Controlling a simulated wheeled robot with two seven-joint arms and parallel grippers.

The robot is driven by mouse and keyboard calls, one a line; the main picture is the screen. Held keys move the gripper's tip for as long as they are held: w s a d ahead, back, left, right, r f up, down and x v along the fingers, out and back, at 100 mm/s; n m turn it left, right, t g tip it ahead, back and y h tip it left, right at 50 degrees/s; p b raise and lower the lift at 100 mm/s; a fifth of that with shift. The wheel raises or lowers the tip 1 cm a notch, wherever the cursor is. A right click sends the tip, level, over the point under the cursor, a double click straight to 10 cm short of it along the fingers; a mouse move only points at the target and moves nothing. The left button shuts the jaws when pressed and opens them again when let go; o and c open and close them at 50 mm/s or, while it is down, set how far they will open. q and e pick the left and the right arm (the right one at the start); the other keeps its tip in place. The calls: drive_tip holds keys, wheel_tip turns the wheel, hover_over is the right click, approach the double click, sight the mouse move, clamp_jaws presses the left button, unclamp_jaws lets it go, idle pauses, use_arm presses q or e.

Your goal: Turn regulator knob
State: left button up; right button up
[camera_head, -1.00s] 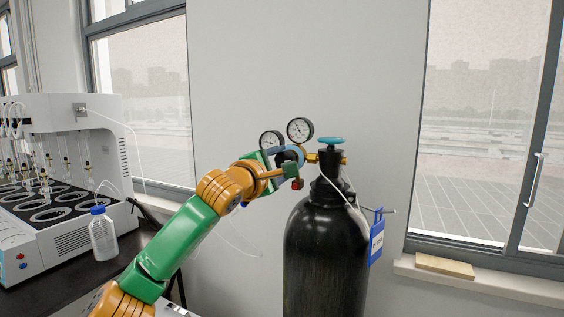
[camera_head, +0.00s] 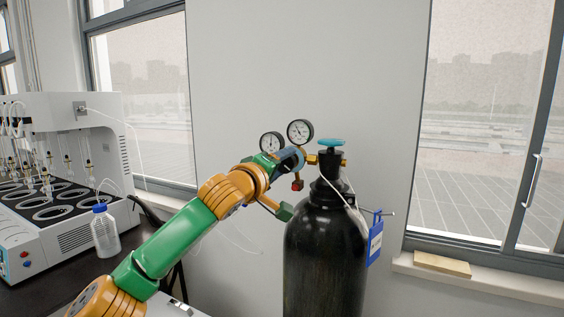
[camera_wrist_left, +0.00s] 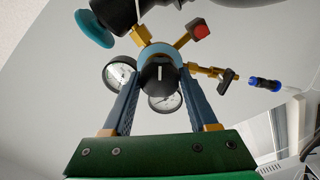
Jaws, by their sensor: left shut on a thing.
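The regulator sits beside the black gas cylinder's neck, with two round gauges, the front one (camera_head: 300,131) and the rear one (camera_head: 271,143). My left gripper (camera_head: 290,160) reaches it from the left and hides most of the regulator body and knob. In the left wrist view, the black regulator knob (camera_wrist_left: 158,78) with a white mark lies between the two blue fingers, and the gripper is shut on it. The white mark points nearly straight up in that view. The black cylinder (camera_head: 325,250) stands upright with a teal valve wheel (camera_head: 331,142) on top. My right gripper is not in view.
A white distiller (camera_head: 60,170) and a blue-capped bottle (camera_head: 104,232) stand on the dark bench at left. A wooden block (camera_head: 442,265) lies on the right window sill.

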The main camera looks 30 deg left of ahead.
use_arm(q)
drive_tip(key=shift+m, duration=0.9)
drive_tip(key=o, duration=1.4)
drive_tip(key=shift+c, duration=0.2)
drive_tip(key=shift+s+d+f+b, duration=0.1)
drive_tip(key=shift+s+f+b, duration=0.1)
drive_tip(key=shift+s+b, duration=0.4)
drive_tip(key=shift+s+f+b, duration=0.2)
drive_tip(key=shift+s+b, duration=0.3)
drive_tip(key=shift+s, duration=0.1)
drive_tip(key=s, duration=0.1)
drive_tip(key=s+b, duration=0.1)
drive_tip(key=s, duration=0.2)
drive_tip(key=shift+s+d+r+b, duration=0.15)
drive_tip(key=shift+s+r+b, duration=0.15)
drive_tip(key=shift+r+b, duration=0.1)
